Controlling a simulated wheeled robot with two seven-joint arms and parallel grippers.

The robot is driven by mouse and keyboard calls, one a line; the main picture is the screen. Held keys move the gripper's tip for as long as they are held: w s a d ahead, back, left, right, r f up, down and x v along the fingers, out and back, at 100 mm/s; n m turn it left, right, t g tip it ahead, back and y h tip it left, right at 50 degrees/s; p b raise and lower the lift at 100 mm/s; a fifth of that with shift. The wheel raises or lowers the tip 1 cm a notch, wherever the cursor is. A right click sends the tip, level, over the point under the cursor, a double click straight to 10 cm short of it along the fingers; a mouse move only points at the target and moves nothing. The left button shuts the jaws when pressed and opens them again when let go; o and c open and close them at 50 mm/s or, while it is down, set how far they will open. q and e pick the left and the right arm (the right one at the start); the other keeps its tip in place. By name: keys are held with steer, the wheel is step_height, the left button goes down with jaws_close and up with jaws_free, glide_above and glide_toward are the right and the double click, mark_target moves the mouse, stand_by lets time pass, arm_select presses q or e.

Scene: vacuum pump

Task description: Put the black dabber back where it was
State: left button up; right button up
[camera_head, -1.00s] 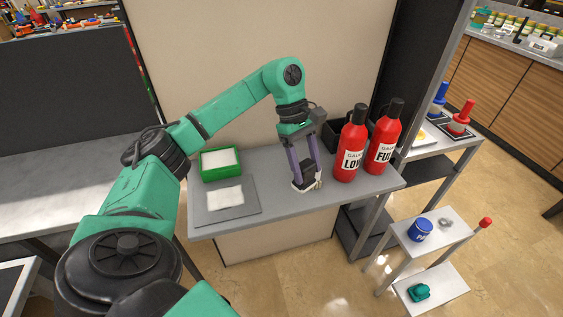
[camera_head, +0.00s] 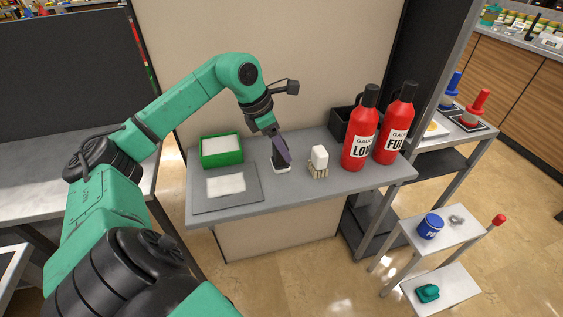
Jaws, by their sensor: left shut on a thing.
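My left gripper (camera_head: 281,157) points down over the grey table, right of the green tray. It is shut on the black dabber (camera_head: 279,162), a small dark piece with a white bottom end. The fingers hide part of it. The white end is at or just above the table top; I cannot tell if it touches. A small pale slatted stand (camera_head: 318,171) with a white block (camera_head: 319,156) in or on it stands right of the gripper, apart from it. My right gripper is not in view.
A green tray (camera_head: 222,163) with white filling and a grey mat (camera_head: 203,198) with a white cloth (camera_head: 226,185) lie on the left. Two red bottles (camera_head: 358,140) and a black bin (camera_head: 345,122) stand on the right. The table (camera_head: 300,197) is clear in front.

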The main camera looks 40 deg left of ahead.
mark_target(282, 158)
arm_select(q)
step_height(282, 158, down, 4)
steer(key=shift+f, duration=0.15)
steer(key=shift+f, duration=0.2)
steer(key=o, duration=1.2)
steer(key=shift+r, duration=0.2)
steer(key=b+v, duration=0.2)
steer(key=v, duration=0.4)
steer(key=shift+a+b, duration=0.15)
steer(key=shift+b, duration=0.25)
steer(key=v, duration=0.6)
